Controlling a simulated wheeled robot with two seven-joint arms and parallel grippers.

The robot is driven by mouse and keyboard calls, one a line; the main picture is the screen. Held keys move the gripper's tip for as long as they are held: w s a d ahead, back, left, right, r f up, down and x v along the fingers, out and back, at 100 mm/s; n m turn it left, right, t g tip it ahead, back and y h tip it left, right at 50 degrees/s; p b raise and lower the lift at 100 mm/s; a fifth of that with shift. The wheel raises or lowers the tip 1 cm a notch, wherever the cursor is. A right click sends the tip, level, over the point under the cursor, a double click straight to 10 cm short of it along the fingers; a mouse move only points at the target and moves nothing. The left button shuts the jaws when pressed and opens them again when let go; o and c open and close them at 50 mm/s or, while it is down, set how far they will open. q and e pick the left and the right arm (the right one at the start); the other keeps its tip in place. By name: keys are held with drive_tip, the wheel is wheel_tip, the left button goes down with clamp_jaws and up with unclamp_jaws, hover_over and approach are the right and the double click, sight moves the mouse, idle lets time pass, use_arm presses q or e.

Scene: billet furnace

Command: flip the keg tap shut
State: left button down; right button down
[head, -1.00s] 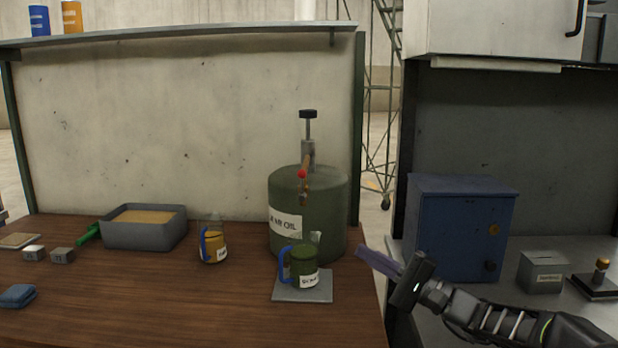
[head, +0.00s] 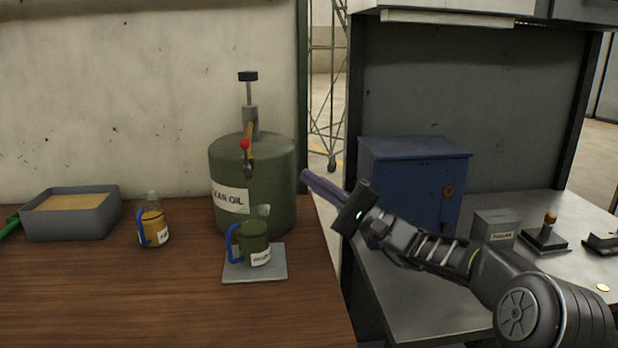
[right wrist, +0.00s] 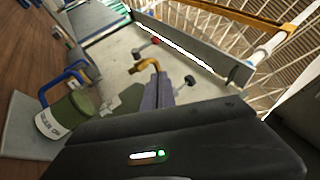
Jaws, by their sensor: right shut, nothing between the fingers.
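The green keg (head: 252,185) stands upright at the back right of the wooden table, with a pump handle on top. Its tap (head: 248,160), with a red ball on its lever (head: 244,145), faces the front. A green mug (head: 254,243) with a blue handle stands on a grey plate (head: 262,275) in front of the keg; the mug also shows in the right wrist view (right wrist: 68,115). My right gripper (head: 306,176) is shut and empty, just right of the keg and apart from the tap. Its purple fingers show in the right wrist view (right wrist: 157,92). My left gripper is out of view.
An amber mug (head: 154,228) and a grey sand-filled tray (head: 75,222) stand left on the table. Right, across a gap, a metal bench (head: 420,305) holds a blue cabinet (head: 410,185) and a small grey box (head: 493,228). The table's front middle is clear.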

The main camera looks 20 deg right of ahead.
sight(246, 155)
drive_tip(key=w+a+r+p, duration=0.2)
drive_tip(key=w+a+r, duration=0.2)
drive_tip(key=a, duration=0.4)
drive_tip(key=shift+w+a+r, duration=0.3)
drive_tip(key=shift+a+r, duration=0.05)
drive_tip(key=shift+r, duration=0.35)
